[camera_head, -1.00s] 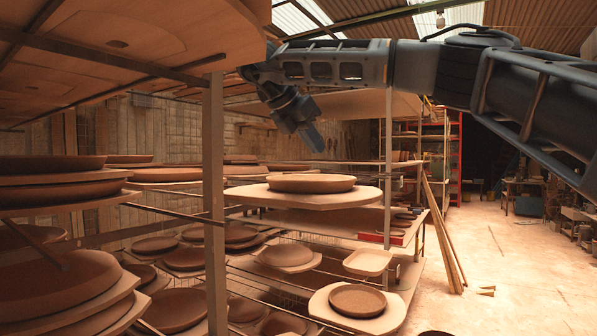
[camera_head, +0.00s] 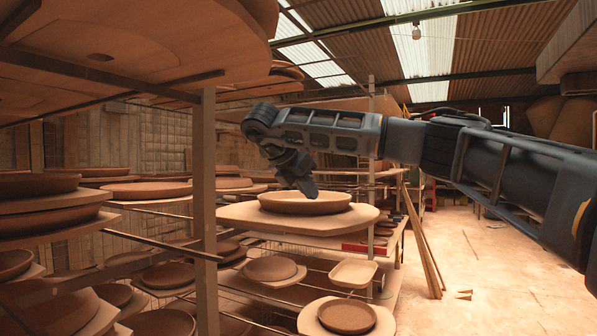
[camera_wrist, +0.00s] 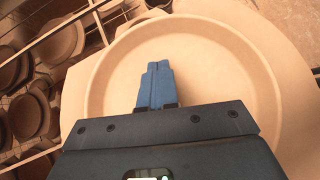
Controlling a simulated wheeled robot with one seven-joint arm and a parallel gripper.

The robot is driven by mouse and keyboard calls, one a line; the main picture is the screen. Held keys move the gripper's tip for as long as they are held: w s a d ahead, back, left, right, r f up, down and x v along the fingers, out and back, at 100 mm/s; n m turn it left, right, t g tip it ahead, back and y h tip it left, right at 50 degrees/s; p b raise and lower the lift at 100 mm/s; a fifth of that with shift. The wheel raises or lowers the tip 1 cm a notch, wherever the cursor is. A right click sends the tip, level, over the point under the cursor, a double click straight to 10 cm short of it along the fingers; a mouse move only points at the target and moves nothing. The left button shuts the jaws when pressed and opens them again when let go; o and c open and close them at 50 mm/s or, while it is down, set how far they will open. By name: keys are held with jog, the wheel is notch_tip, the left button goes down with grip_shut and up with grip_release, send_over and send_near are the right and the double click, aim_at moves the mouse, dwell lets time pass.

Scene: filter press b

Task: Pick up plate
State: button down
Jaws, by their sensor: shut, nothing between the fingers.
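A round, shallow clay plate (camera_head: 305,203) lies on a pale board (camera_head: 345,221) on the rack, in the middle of the head view. My gripper (camera_head: 309,192) reaches down from the arm, with its fingertips over the plate. In the wrist view the plate (camera_wrist: 205,75) fills the middle, and my gripper (camera_wrist: 156,68) is shut and empty over its inner floor. I cannot tell whether the fingertips touch the plate. Part of the plate's near rim is hidden behind the gripper body in the wrist view.
A metal rack post (camera_head: 205,190) stands left of the plate. Stacked clay plates (camera_head: 45,205) fill the shelves at left. An overhanging upper shelf (camera_head: 150,40) is at upper left. More pieces, including a square dish (camera_head: 353,273), sit below. The floor (camera_head: 480,260) at right is open.

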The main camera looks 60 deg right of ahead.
aim_at(326, 193)
jog(key=shift+s+d+r+p, duration=0.1)
jog(key=shift+s+d+p, duration=0.1)
jog(key=shift+d, duration=0.4)
jog(key=shift+s+d+p, duration=0.1)
jog(key=shift+d+p, duration=0.15)
jog(key=shift+d, duration=0.4)
jog(key=shift+s+d+r+p, duration=0.1)
jog(key=shift+s+d+p, duration=0.1)
jog(key=shift+d, duration=0.4)
jog(key=shift+f, duration=0.1)
jog(key=shift+d, duration=0.1)
jog(key=shift+s+d+f+b, duration=0.1)
jog(key=shift+d+b, duration=0.35)
jog(key=shift+b, duration=0.15)
jog(key=shift+s+d+f+b, duration=0.1)
jog(key=shift+d+b, duration=0.3)
jog(key=shift+b, duration=0.15)
jog(key=shift+d+r, duration=0.2)
jog(key=shift+d, duration=0.05)
